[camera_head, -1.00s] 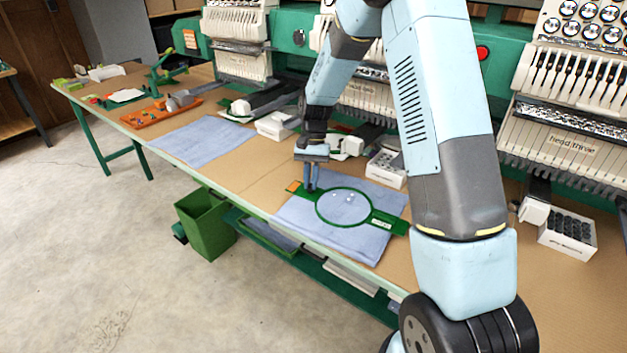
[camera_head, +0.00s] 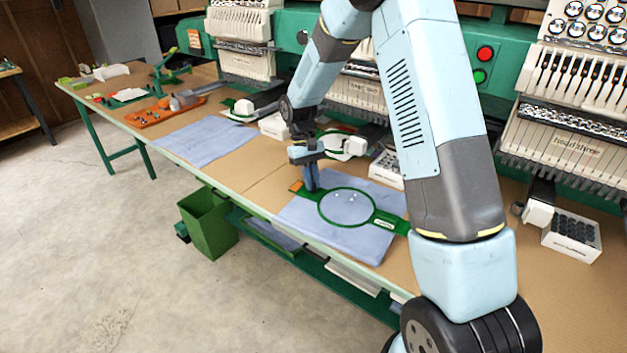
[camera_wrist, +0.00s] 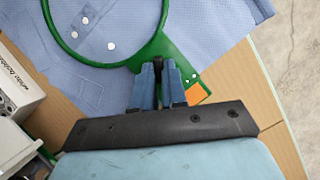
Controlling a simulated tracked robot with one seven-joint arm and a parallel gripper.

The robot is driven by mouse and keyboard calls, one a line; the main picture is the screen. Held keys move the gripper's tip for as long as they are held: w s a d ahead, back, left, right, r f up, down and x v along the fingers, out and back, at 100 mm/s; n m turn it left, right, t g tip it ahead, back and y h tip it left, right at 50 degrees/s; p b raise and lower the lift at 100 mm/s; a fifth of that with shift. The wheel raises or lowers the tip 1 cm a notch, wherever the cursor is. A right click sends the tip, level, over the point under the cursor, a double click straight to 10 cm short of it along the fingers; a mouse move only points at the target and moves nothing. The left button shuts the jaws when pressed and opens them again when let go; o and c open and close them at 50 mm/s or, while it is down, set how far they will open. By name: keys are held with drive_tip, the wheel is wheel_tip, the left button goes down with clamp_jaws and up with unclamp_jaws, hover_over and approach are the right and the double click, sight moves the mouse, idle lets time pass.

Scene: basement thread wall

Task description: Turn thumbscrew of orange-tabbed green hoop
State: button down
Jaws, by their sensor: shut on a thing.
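The green hoop (camera_head: 375,214) with the orange tab (camera_head: 296,186) lies flat on a blue cloth (camera_head: 362,246) on the table. In the wrist view the hoop's green ring (camera_wrist: 120,63) and orange tab (camera_wrist: 197,94) show just beyond my fingers. My gripper (camera_head: 311,184) points down at the tab end of the hoop. Its blue fingers (camera_wrist: 158,78) are shut on a small dark part at the hoop's neck, where the thumbscrew sits. The fingers hide most of the thumbscrew. Small pale discs (camera_wrist: 111,46) lie inside the ring.
A white box (camera_head: 386,168) of dark spools stands behind the cloth, and it also shows at left in the wrist view (camera_wrist: 16,90). Embroidery heads (camera_head: 565,130) line the back. A second blue cloth (camera_head: 207,140) and an orange tray (camera_head: 158,114) lie further left.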

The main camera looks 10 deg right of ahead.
idle(0.4)
drive_tip(key=c, duration=1.2)
unclamp_jaws()
drive_tip(key=shift+o, duration=0.2)
drive_tip(key=v, duration=1.3)
drive_tip(key=shift+w+r, duration=0.25)
drive_tip(key=shift+r, duration=0.05)
drive_tip(key=shift+a, duration=0.15)
